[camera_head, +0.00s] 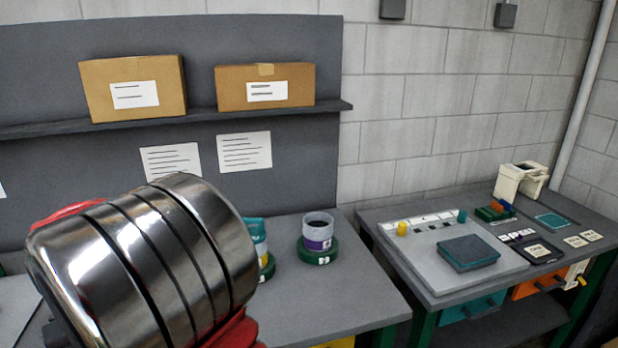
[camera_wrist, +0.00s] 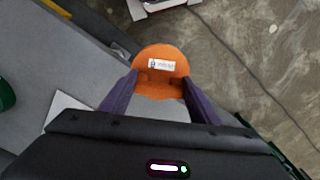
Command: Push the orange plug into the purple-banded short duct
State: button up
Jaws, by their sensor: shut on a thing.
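My gripper (camera_wrist: 160,88) shows in the wrist view, its two dark purple fingers shut on the orange plug (camera_wrist: 160,52). The plug is round with a small white label on its face. It is seen from above, over the edge between the grey bench top and the floor. In the head view, the purple-banded short duct (camera_head: 318,238) stands upright on a round green base on the grey bench. Its open top faces up and looks dark inside. My arm fills the lower left of the head view; the gripper and plug are hidden there.
Another duct (camera_head: 260,242), with teal and yellow parts, stands left of the purple-banded one, partly hidden by my arm. The grey bench (camera_head: 350,290) is clear in front and to the right. A second table (camera_head: 475,288) at the right carries a board, blocks and cards.

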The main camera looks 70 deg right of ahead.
jog(key=w+a+f+n, duration=0.4)
jog(key=w+a+f, duration=0.1)
jog(key=w+a, duration=0.5)
jog(key=shift+f+n, duration=0.15)
jog(key=shift+n, duration=0.15)
jog(key=shift+s, duration=0.1)
